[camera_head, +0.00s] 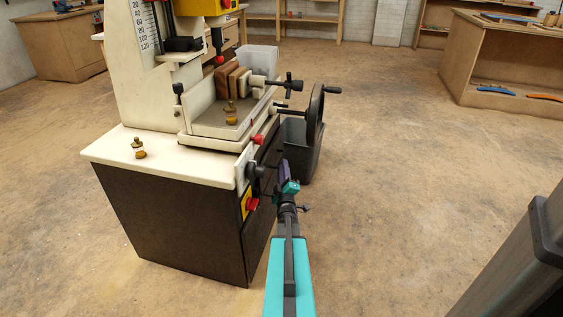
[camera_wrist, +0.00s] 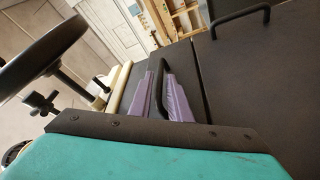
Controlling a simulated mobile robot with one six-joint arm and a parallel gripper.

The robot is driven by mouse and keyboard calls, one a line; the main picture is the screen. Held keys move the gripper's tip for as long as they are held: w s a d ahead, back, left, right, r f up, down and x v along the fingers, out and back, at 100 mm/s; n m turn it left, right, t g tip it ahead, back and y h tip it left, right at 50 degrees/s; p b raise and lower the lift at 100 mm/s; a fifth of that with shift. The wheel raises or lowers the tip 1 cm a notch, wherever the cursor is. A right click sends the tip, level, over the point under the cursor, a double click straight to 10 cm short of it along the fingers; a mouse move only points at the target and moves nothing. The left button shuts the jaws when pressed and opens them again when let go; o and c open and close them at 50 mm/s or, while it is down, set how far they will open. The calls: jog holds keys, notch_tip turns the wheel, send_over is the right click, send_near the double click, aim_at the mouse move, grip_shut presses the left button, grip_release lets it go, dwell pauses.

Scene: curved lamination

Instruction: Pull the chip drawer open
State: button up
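The chip drawer (camera_wrist: 181,53) appears to be a dark panel on the machine's cabinet, bordered by a thin seam in the wrist view. Its black bar handle (camera_wrist: 161,68) stands out from the panel. My gripper (camera_wrist: 160,80) has two purple fingers, one on each side of this handle. Whether the fingers press on it cannot be told. In the head view, my gripper (camera_head: 286,172) is at the right side of the dark cabinet (camera_head: 258,232), below the handwheel. The drawer's handle is hidden there. No opened gap at the drawer shows.
A second dark panel (camera_wrist: 250,85) with its own bar handle (camera_wrist: 240,16) adjoins the seam. The handwheel (camera_head: 316,115) sticks out above my gripper, and a dark bin (camera_head: 300,158) stands behind it. Open floor (camera_head: 400,180) lies to the right.

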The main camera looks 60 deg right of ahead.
aim_at(282, 157)
jog(key=shift+b+x, duration=0.5)
jog(key=shift+x, duration=2.25)
